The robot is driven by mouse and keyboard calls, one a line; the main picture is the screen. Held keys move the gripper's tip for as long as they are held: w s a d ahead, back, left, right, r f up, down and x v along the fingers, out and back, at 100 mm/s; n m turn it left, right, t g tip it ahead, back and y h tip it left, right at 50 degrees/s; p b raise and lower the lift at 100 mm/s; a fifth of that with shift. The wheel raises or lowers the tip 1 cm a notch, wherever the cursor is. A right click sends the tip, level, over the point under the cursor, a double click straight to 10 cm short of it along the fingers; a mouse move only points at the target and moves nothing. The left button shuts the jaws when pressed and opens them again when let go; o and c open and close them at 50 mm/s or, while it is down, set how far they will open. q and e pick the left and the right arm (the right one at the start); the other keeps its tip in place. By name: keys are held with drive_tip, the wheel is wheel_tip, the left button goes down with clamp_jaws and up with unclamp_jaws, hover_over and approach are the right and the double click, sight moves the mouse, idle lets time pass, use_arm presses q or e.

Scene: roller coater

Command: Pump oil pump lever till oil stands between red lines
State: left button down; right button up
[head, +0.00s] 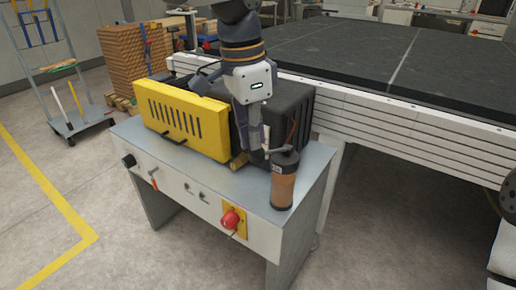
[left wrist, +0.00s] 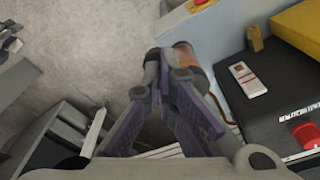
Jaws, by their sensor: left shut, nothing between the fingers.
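The oil pump (head: 283,185) is a small upright cylinder with amber-brown oil and a dark cap, at the right end of the grey machine cabinet top. A grey lever (head: 280,150) shows at its top, close to my left gripper (head: 264,152). My left gripper is shut and empty, pointing down just behind and left of the pump cap. I cannot tell if it touches the lever. In the left wrist view the shut fingertips (left wrist: 170,62) cover part of the pump (left wrist: 188,55). The red lines and oil level are too small to make out. My right gripper is not in view.
A yellow vented cover (head: 185,125) and a black box stand on the cabinet, left of and behind the pump. A red emergency knob (head: 231,219) is on the cabinet front. A large dark-topped conveyor table (head: 350,50) lies behind. The floor in front is free.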

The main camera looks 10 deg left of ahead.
use_arm(q)
drive_tip(key=shift+f, duration=2.2)
drive_tip(key=shift+s+a+r, duration=0.25)
drive_tip(key=shift+s+a, duration=0.2)
drive_tip(key=shift+a, duration=0.15)
drive_tip(key=shift+s+a+r, duration=0.25)
drive_tip(key=shift+s+a, duration=0.2)
drive_tip(key=shift+a, duration=0.15)
wheel_tip(320, 180, up, 12)
hover_over(254, 155)
drive_tip(key=s+a, duration=0.1)
drive_tip(key=a, duration=0.3)
drive_tip(key=shift+s+d, duration=0.1)
drive_tip(key=shift+s, duration=0.1)
